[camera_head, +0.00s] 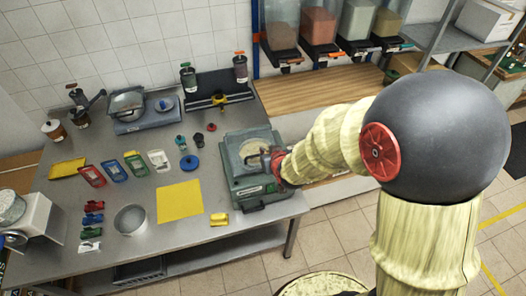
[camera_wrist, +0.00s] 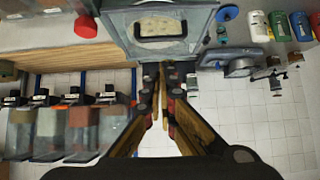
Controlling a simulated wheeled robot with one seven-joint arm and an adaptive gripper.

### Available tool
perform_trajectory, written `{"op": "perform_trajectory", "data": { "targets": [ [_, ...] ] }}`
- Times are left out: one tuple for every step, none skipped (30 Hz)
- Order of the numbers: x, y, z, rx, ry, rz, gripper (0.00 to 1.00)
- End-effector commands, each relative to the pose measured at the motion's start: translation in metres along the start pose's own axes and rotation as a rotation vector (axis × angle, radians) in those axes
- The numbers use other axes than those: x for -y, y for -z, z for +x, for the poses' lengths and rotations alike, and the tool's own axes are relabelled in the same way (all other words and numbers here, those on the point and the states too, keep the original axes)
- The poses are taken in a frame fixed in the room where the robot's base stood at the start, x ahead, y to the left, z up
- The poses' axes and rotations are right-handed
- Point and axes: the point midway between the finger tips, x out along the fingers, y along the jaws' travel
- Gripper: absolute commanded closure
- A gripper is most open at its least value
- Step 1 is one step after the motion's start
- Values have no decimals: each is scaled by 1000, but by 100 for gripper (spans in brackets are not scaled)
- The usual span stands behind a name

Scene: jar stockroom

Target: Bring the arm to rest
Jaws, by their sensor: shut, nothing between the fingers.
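My arm (camera_head: 335,140) reaches left from the column to the right end of the steel table. My gripper (camera_head: 262,158) is at its end, over or beside the grey-green scale-like machine (camera_head: 238,178); the gap between them cannot be judged. In the wrist view the fingers of my gripper (camera_wrist: 161,85) run close together and are shut, with nothing held.
The steel table (camera_head: 130,178) bears a yellow mat (camera_head: 180,202), a metal pot (camera_head: 131,220), coloured scoops and jars. A wooden counter (camera_head: 330,87) lies behind the arm, under wall dispensers (camera_head: 320,22). Grey shelving (camera_head: 440,38) stands at the back right. Tiled floor (camera_head: 335,235) is open in front.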

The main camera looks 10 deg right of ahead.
Motion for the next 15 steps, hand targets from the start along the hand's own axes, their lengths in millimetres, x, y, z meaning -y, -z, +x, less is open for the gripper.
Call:
{"op": "perform_trajectory", "data": {
  "targets": [
    [0, 0, -6, -2, 0, 0, 100],
    [0, 0, -9, -3, 0, 0, 100],
    [0, -1, -13, -2, 0, 0, 100],
    [0, -1, -15, -2, 0, 0, 100],
    [0, -1, -17, -1, 0, 0, 100],
    [0, -2, -20, 0, 0, 0, 100],
    [0, -2, -21, 0, 0, 0, 100],
    [0, -2, -22, 0, 0, 0, 100],
    [0, -2, -23, 0, 0, 0, 100],
    [0, -2, -24, 0, 0, 0, 100],
    [0, -2, -24, 0, 0, 0, 100],
    [0, -2, -24, 0, 0, 0, 100],
    [0, -2, -24, 0, 0, 0, 100],
    [0, -2, -24, 0, 0, 0, 100],
    [0, -3, -24, 1, 0, -1, 100]
  ]
}}
